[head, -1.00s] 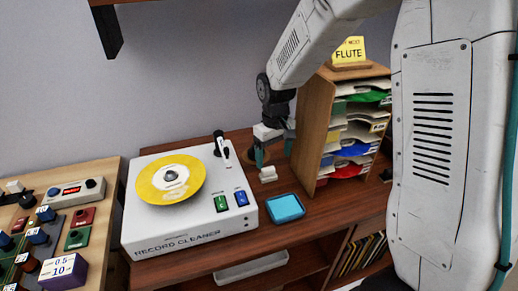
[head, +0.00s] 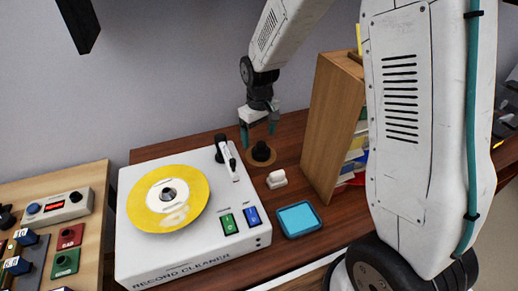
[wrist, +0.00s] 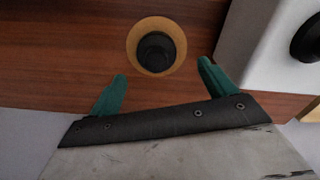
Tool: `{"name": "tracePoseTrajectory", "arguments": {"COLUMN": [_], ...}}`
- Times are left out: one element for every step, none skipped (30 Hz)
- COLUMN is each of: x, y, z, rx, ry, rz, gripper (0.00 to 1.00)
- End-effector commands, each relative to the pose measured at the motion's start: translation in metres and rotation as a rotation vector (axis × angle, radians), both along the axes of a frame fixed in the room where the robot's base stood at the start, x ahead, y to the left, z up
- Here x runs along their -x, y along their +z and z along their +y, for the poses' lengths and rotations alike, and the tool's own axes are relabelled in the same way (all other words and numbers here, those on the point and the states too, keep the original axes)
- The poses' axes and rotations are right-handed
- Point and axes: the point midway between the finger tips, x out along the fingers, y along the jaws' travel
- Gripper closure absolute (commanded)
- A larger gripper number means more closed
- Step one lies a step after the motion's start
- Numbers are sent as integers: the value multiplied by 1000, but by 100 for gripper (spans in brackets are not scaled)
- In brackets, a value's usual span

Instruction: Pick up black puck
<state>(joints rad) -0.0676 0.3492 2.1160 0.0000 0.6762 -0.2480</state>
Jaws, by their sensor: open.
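The black puck (head: 261,152) sits on a round tan base (head: 262,164) on the wooden table, behind the record cleaner's right side. In the wrist view the puck (wrist: 155,52) shows from above, inside the tan ring (wrist: 176,35). My gripper (head: 258,140) is open, its two teal fingers pointing down close to the puck. In the wrist view my gripper (wrist: 162,72) is empty; the puck appears just beyond the fingertips, roughly centred between them. I cannot tell the exact height of the fingers over the puck.
The white record cleaner (head: 140,245) with a yellow disc (head: 143,198) stands left of the puck. A small white block (head: 277,180) and a blue tray (head: 299,219) lie in front. A wooden paper rack (head: 330,120) stands close on the right.

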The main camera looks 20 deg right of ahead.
Motion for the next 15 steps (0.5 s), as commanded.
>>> {"name": "tracePoseTrajectory", "arguments": {"x": [1,1,1,2,2,2,2,2,2,2,2,1,1,1,1], "y": [-6,-10,-16,-21,-25,-32,-36,-41,-45,-48,-50,-52,-53,-54,-54], "z": [-3,-4,-4,-5,-5,-6,-6,-5,-5,-5,-5,-5,-4,-4,-4], "rx": [0,0,0,1,0,0,1,0,0,0,0,0,0,0,0], "ry": [-4,-5,-6,-6,-6,-6,-6,-6,-5,-5,-5,-5,-4,-4,-4], "rz": [3,3,3,5,4,4,5,3,3,3,2,1,0,0,0], "gripper": [17,17,17,17,17,17,17,17,17,17,17,17,17,17,17]}}
